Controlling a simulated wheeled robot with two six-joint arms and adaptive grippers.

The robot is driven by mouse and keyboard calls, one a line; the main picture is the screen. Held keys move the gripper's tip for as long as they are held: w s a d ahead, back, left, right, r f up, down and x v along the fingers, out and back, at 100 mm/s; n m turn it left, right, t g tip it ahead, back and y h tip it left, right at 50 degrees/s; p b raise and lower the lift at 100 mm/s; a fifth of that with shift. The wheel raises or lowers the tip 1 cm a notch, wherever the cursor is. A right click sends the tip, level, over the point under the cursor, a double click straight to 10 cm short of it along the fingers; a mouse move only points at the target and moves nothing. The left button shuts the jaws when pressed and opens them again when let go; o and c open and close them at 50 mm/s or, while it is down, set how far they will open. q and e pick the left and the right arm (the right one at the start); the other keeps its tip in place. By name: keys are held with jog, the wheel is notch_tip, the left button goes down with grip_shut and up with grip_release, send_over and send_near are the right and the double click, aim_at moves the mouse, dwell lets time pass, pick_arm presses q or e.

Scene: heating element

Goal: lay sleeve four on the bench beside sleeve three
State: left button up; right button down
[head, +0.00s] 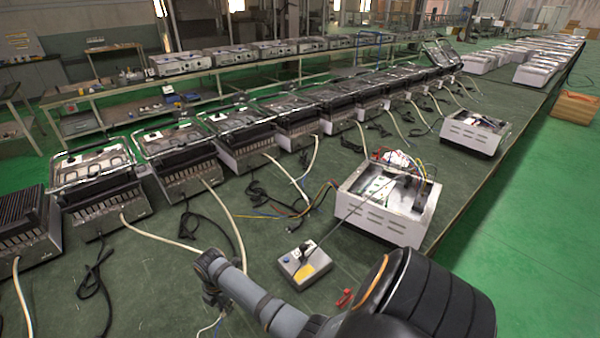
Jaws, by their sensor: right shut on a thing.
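My right arm comes in from the bottom right, and its gripper (217,300) points down low over the green bench (160,270), left of the grey switch box. The gripper is small and partly hidden by my own arm. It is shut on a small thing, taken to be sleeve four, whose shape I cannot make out. I cannot pick out sleeve three; it may be hidden or too small. My left gripper is not in view.
A grey box with a yellow label (304,265) and a red item (345,298) lie right of the gripper. An open white metal housing (385,205) with wires stands behind. Several black heater units (185,165) line the left, with pale and black cables trailing across the bench.

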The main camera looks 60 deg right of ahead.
pick_arm(q)
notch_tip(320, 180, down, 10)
jog(key=b, duration=0.8)
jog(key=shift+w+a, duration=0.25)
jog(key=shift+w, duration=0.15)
pick_arm(e)
jog(key=s+d+r+n, duration=0.3)
jog(key=s+d+n, duration=0.3)
jog(key=n, duration=0.7)
jog(key=shift+s+r, duration=0.25)
jog(key=shift+s, duration=0.3)
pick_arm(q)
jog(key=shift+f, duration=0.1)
pick_arm(e)
jog(key=shift+w, duration=0.1)
